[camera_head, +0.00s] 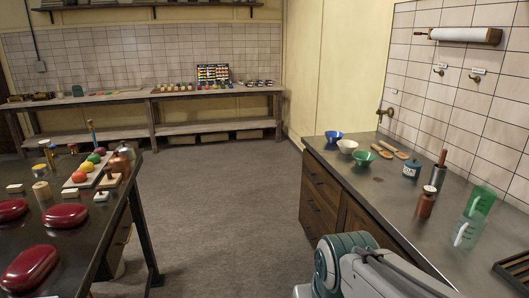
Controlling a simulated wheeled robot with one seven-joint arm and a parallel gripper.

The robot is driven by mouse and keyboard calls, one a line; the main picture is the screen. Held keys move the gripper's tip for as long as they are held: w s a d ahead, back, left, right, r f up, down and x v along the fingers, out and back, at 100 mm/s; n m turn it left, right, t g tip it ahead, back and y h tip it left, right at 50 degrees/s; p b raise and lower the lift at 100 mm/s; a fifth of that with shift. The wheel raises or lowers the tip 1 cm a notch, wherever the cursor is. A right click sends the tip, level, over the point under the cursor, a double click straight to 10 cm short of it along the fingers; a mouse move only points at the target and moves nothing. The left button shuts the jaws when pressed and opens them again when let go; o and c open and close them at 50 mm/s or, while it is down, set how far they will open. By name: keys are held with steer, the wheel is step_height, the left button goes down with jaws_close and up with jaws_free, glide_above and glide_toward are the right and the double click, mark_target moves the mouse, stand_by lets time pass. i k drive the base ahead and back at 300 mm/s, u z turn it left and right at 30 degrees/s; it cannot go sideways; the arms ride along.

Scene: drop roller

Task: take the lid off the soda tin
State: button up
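A small dark teal tin with a pale label (411,170) stands upright on the right-hand counter, behind the brown bottle. It may be the soda tin, but the label is too small to read. Its top appears covered, though the lid's edge is not clear. Part of my own arm shows at the bottom of the view, in front of the counter and well short of the tin. My gripper is not in view.
The right counter (385,188) also holds blue, white and green bowls (361,160), wooden spoons, a brown bottle (425,203), a metal cylinder (437,178), green-tinted containers (480,200) and a dark rack (516,268). Open floor (225,205) separates it from the left table (92,238).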

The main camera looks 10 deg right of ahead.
mark_target(413, 163)
steer(key=i, duration=2.8)
steer(key=z, duration=2.55)
steer(key=i, duration=0.5)
steer(key=u, duration=0.1)
